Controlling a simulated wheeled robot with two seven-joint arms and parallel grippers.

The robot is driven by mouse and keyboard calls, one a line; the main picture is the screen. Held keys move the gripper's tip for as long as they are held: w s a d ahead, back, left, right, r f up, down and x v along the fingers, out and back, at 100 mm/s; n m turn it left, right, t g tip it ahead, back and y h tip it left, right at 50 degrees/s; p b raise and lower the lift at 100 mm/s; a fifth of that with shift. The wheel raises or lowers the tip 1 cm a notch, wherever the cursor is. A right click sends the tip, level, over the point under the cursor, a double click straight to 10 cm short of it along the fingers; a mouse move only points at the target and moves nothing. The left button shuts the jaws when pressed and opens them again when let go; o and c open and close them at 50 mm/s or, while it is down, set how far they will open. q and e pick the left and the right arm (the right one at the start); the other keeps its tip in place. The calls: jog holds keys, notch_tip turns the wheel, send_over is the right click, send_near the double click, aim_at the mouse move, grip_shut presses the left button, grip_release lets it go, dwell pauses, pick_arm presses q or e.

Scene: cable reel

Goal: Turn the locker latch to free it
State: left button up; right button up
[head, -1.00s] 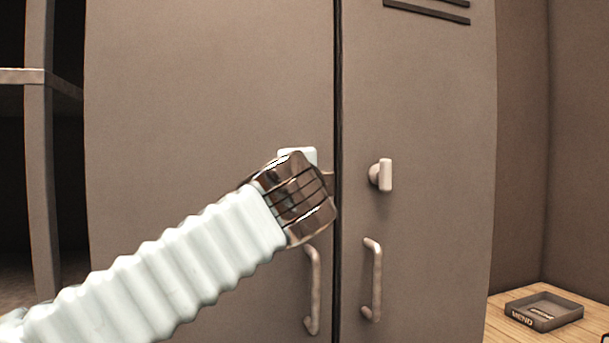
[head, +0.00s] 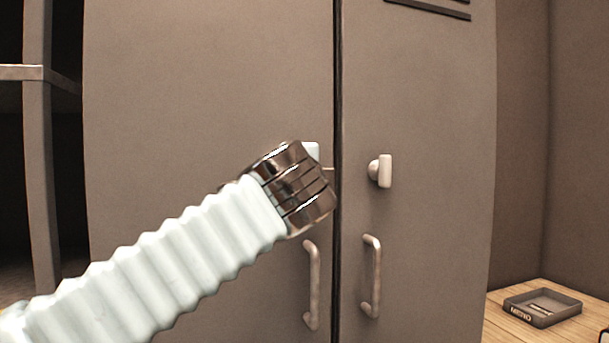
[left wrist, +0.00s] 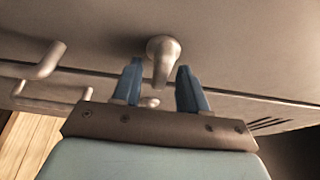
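The left door's latch (left wrist: 161,58) is a pale metal knob with a short lever, seen in the left wrist view. My left gripper (left wrist: 160,67) has its two blue fingers apart, one on each side of the lever, with a visible gap on both sides. In the head view my left wrist hides this latch and the fingers; only a pale bit of the gripper shows. The right door's latch (head: 381,171) is in plain view with its lever upright; part of it also shows low between the fingers in the left wrist view (left wrist: 150,102). My right gripper is not in view.
Two bar handles, left (head: 312,286) and right (head: 372,276), sit below the latches on either side of the dark door seam. An open shelf unit (head: 38,150) stands at the left. A small dark tray (head: 543,322) lies on a wooden surface at the lower right.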

pick_arm(q)
jog(key=s+a+b, duration=0.1)
jog(key=s+b, duration=0.2)
jog(key=s, duration=1)
jog(key=shift+s, duration=0.4)
